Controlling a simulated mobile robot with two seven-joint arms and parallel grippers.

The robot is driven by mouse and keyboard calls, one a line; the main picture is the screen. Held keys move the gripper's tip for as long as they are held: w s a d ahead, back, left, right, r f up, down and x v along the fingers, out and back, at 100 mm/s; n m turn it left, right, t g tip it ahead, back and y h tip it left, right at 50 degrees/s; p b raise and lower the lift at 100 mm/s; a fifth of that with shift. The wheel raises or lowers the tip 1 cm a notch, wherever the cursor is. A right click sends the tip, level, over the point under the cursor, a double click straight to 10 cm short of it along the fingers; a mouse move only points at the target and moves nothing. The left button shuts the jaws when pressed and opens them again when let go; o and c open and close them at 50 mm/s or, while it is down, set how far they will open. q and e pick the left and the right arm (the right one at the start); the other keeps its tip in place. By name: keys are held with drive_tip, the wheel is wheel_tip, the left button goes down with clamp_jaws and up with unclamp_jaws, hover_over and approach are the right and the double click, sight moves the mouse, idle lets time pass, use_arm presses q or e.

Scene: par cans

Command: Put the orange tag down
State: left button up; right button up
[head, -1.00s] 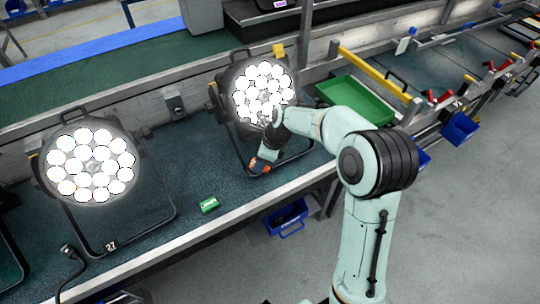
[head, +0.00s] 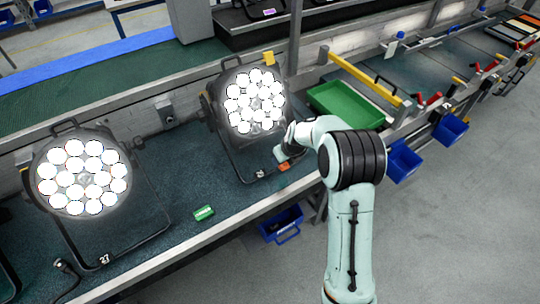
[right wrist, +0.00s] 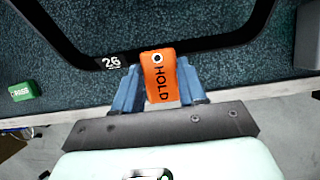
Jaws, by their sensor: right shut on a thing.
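The orange tag (head: 284,166), marked HOLD, is in the jaws of my right gripper (head: 282,158). In the right wrist view the tag (right wrist: 159,78) sits between the blue fingers of my right gripper (right wrist: 158,70), with its holed end pointing away from me. It overlaps the dark front bar of the lamp stand (right wrist: 205,43), just right of the label 26. I cannot tell whether the tag touches the bar or bench. My left gripper is in neither view.
The lit lamp 26 (head: 255,101) stands behind the tag; lamp 27 (head: 82,177) stands to the left. A green tag (head: 204,213) lies on the bench (head: 180,190). A green tray (head: 345,104) is at the right. The bench's front edge is close to my gripper.

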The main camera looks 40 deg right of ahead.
drive_tip(key=p, duration=0.1)
hover_over(268, 159)
drive_tip(key=s, duration=0.2)
drive_tip(key=f, duration=0.2)
drive_tip(key=shift+w+a+f, duration=0.15)
drive_tip(key=shift+a+f, duration=0.05)
drive_tip(key=shift+f, duration=0.6)
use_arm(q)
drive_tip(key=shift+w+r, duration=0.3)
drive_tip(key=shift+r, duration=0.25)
use_arm(e)
drive_tip(key=shift+w+f, duration=0.15)
drive_tip(key=shift+f, duration=1.55)
drive_tip(key=shift+f, duration=0.1)
drive_tip(key=o, duration=1)
